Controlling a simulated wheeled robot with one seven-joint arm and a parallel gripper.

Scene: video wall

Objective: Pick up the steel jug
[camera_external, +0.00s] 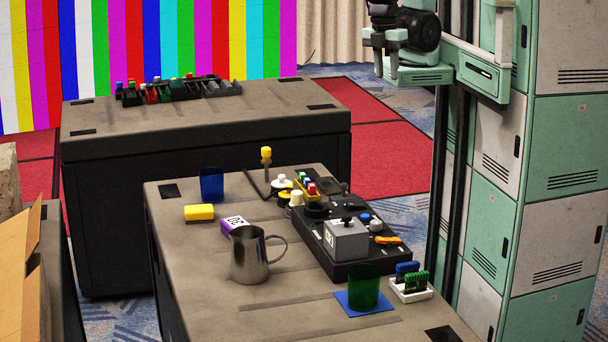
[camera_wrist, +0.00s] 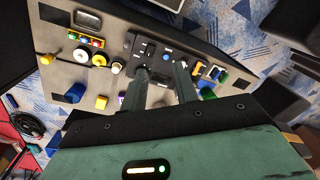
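The steel jug (camera_external: 249,258) stands upright on the near table, its handle toward the right in the external view. A purple block with a white label (camera_external: 236,226) is close behind it. My gripper (camera_external: 386,73) is high above the table, at the upper right of the external view, well away from the jug. In the wrist view my gripper (camera_wrist: 162,69) shows two fingers apart with nothing held between them. The fingers and gripper body cover part of the table there, and I cannot clearly make out the jug.
The near table (camera_external: 200,275) also carries a black control panel (camera_external: 340,268), a green cup (camera_external: 364,287) on a blue square, a blue cup (camera_external: 212,186) and a yellow block (camera_external: 199,213). Pale green lockers (camera_external: 558,150) stand at right. The table left of the jug is clear.

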